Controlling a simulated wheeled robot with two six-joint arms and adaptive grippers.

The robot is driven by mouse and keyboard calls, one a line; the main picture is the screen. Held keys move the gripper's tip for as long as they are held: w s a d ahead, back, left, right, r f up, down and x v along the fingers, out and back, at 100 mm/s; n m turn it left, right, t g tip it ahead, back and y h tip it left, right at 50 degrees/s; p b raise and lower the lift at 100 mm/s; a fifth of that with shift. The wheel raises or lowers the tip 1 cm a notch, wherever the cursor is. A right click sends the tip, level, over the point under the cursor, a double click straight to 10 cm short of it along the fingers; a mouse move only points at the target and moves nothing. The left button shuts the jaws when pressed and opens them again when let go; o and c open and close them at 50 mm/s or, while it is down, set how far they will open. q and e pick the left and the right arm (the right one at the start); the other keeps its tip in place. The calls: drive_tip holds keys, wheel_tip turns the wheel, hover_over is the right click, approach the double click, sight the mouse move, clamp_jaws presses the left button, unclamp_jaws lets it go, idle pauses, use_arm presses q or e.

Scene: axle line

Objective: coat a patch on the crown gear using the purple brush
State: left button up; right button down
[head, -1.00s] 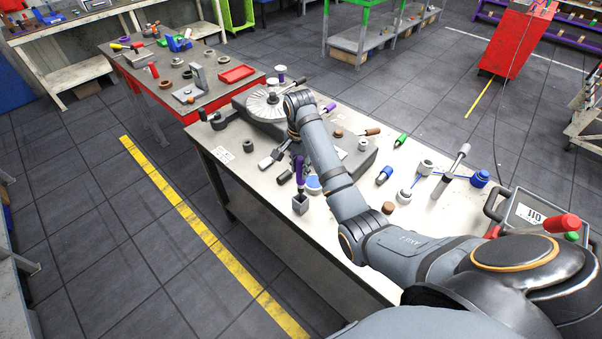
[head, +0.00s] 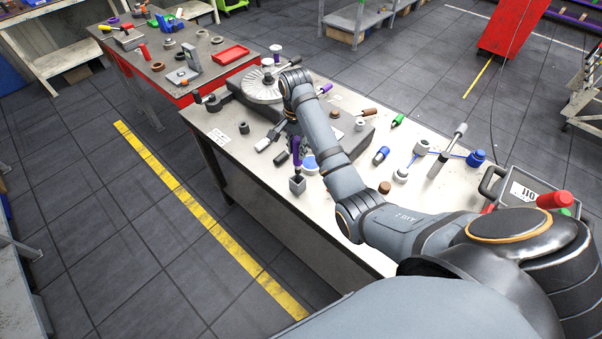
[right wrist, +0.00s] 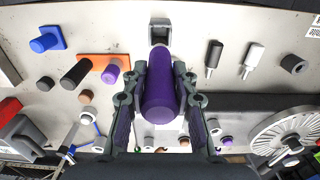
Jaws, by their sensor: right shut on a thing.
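The purple brush (head: 296,152) is upright in my right gripper (head: 299,141), near the front edge of the table. In the right wrist view its purple handle (right wrist: 160,95) lies between the two fingers of the right gripper (right wrist: 160,85), which are shut on it. The brush's lower end is at a small grey square cup (head: 298,186); I cannot tell how deep it reaches in. The cup also shows in the right wrist view (right wrist: 160,24). The crown gear (head: 262,90), a pale ribbed disc, lies on a dark block farther back; it shows at right in the wrist view (right wrist: 284,128). My left gripper is out of view.
The table (head: 225,150) carries several loose handled tools and parts, including a blue-handled piece (head: 381,155) and a grey case (head: 520,190) at right. A red-edged bench (head: 215,80) with a red tray (head: 230,54) stands behind. The floor in front is clear.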

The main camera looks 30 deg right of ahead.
drive_tip(key=shift+d, duration=0.1)
drive_tip(key=w+d+t, duration=0.3)
drive_tip(key=d+t, duration=0.1)
drive_tip(key=d, duration=0.4)
wheel_tip(320, 180, down, 6)
drive_tip(key=shift+f+h, duration=0.25)
drive_tip(key=shift+h, duration=0.05)
drive_tip(key=shift+s+f, duration=0.15)
drive_tip(key=shift+f, duration=0.6)
idle(2.4)
wheel_tip(320, 180, up, 7)
idle(0.8)
idle(0.6)
